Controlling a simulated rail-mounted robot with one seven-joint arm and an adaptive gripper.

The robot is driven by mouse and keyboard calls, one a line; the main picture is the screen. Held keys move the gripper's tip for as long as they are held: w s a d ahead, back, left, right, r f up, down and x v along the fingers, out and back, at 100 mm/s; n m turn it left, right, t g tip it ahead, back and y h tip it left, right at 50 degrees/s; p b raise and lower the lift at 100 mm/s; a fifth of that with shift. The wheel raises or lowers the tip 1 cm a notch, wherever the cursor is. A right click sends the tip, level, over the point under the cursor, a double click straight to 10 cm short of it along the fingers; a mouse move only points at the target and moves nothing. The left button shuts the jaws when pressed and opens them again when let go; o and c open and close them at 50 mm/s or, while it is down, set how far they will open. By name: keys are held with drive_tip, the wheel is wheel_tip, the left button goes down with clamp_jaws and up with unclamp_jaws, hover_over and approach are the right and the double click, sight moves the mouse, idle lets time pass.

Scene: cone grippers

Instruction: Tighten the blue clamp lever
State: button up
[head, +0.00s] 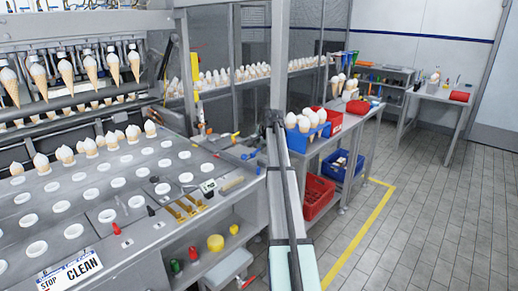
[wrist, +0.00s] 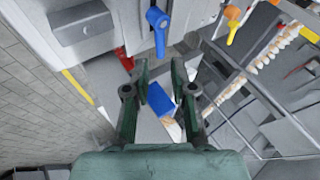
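The blue clamp lever (wrist: 158,30) shows at the top centre of the wrist view, with a round head and a narrower handle hanging down from it. It is mounted on a grey metal surface. My gripper (wrist: 161,68) is open, with a clear gap between its two green-grey fingers. Nothing is held between them. The lever lies beyond the fingertips in the picture and appears apart from them. In the head view my arm stands upright in the middle, and its dark end is near the right end of the grey machine; I cannot make out the fingers there.
The cone machine's table (head: 120,200) fills the left. A side table with a blue cone holder (head: 312,135) and red bin (head: 318,196) stands right. The tiled floor (head: 430,220) is clear.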

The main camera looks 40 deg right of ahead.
drive_tip(key=v, duration=0.6)
drive_tip(key=shift+w, duration=0.1)
